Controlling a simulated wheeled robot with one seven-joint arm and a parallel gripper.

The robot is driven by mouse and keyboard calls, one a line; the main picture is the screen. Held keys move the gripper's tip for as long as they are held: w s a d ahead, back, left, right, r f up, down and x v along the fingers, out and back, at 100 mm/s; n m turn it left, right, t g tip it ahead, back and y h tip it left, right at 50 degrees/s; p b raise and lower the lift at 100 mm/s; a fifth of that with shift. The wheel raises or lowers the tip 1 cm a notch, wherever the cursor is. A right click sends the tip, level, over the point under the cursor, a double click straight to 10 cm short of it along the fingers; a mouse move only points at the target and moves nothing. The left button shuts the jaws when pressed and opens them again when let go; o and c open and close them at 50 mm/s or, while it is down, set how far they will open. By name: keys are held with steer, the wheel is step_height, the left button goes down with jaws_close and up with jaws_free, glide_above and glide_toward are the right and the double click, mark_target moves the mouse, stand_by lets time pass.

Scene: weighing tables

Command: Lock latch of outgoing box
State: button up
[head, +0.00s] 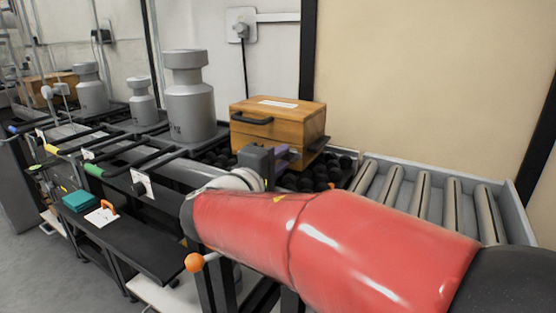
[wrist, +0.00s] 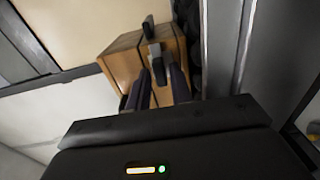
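The wooden box (head: 250,132) stands on the black roller balls with its lid down. It has a black handle on its front and a white label on top. My gripper (head: 285,152) is at the box's lower front, partly hidden by my red arm in the head view. In the wrist view, the two dark purple fingers of my gripper (wrist: 158,86) are apart, pointing at the wooden box (wrist: 124,62). A grey latch-like piece (wrist: 155,50) lies just beyond and between the fingertips. I cannot tell whether they touch it.
A roller conveyor (head: 410,190) lies right of the box. Grey weights (head: 190,105) stand left of it on the rack. A black shelf (head: 135,235) with a teal item (head: 80,201) is at the lower left. A wall rises close behind the box.

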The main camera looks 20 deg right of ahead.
steer(key=shift+c, duration=0.4)
jaws_close()
steer(key=shift+n, duration=0.4)
steer(key=n+p, duration=0.1)
steer(key=n, duration=0.2)
steer(key=shift+n, duration=0.4)
steer(key=n+p, duration=0.2)
steer(key=n, duration=0.1)
steer(key=shift+r+n, duration=0.1)
steer(key=shift+n, duration=0.2)
steer(key=n+p, duration=0.4)
steer(key=n, duration=0.2)
steer(key=shift+n+p, duration=1.65)
steer(key=shift+n, duration=0.25)
